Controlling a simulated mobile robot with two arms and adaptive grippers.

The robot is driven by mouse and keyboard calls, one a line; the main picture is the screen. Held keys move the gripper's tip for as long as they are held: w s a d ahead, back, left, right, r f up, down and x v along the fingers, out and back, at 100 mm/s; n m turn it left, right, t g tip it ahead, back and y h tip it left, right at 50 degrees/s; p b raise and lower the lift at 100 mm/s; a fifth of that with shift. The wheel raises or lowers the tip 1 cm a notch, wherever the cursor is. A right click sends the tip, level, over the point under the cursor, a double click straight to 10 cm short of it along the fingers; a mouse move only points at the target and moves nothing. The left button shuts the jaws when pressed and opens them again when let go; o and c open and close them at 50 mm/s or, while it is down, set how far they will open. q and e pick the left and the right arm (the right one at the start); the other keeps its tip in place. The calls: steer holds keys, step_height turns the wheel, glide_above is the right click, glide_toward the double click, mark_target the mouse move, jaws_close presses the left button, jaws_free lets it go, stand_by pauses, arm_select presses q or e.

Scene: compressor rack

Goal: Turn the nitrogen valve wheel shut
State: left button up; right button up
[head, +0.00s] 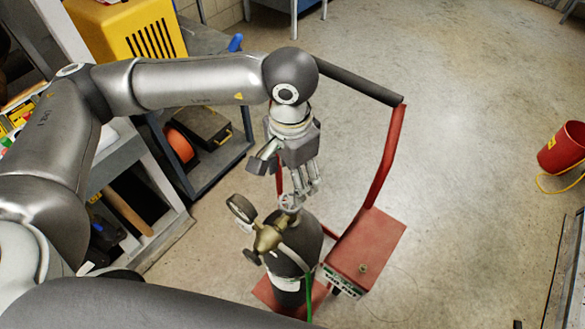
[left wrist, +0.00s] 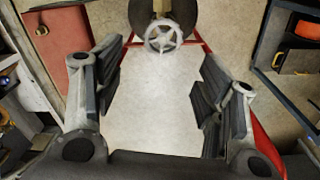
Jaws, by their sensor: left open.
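The nitrogen valve wheel (head: 290,203) is a small grey spoked handwheel on top of a dark gas cylinder (head: 309,232). A brass regulator (head: 268,239) with a round gauge (head: 241,208) sits beside it. My left gripper (head: 305,186) points down just above the wheel, its fingers partly overlapping it in the head view. In the left wrist view the gripper (left wrist: 160,64) is open and empty, with the whole wheel (left wrist: 164,36) showing at top centre, between the finger lines. I see no finger touching the wheel. My right gripper is out of view.
The cylinder stands in a red cart with a red box (head: 367,249) and a raised handle (head: 384,160). A green hose (head: 308,297) hangs from the regulator. A shelf unit (head: 225,155) stands at left, a red bucket (head: 563,147) at far right. Open floor lies between.

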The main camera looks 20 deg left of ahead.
mark_target(291, 201)
arm_select(q)
steer(key=shift+a+f, duration=0.2)
steer(key=shift+f, duration=0.4)
step_height(291, 201, down, 8)
steer(key=shift+r+b, duration=0.2)
steer(key=shift+b, duration=0.85)
steer(key=n+p, duration=0.2)
steer(key=p, duration=0.1)
steer(key=n+p, duration=0.2)
steer(key=p, duration=0.1)
steer(key=n+p, duration=0.3)
steer(key=shift+r+p, duration=0.3)
steer(key=shift+f+n+b, duration=0.5)
steer(key=shift+b, duration=0.25)
steer(key=n+b, duration=0.1)
steer(key=n, duration=0.2)
steer(key=shift+b, duration=0.4)
steer(key=n+b, duration=0.1)
steer(key=n, duration=0.3)
steer(key=shift+b, duration=0.3)
steer(key=n+b, duration=0.1)
steer(key=n, duration=0.2)
steer(key=shift+r+n+b, duration=0.2)
steer(key=shift+n+b, duration=0.35)
steer(key=shift+n, duration=0.95)
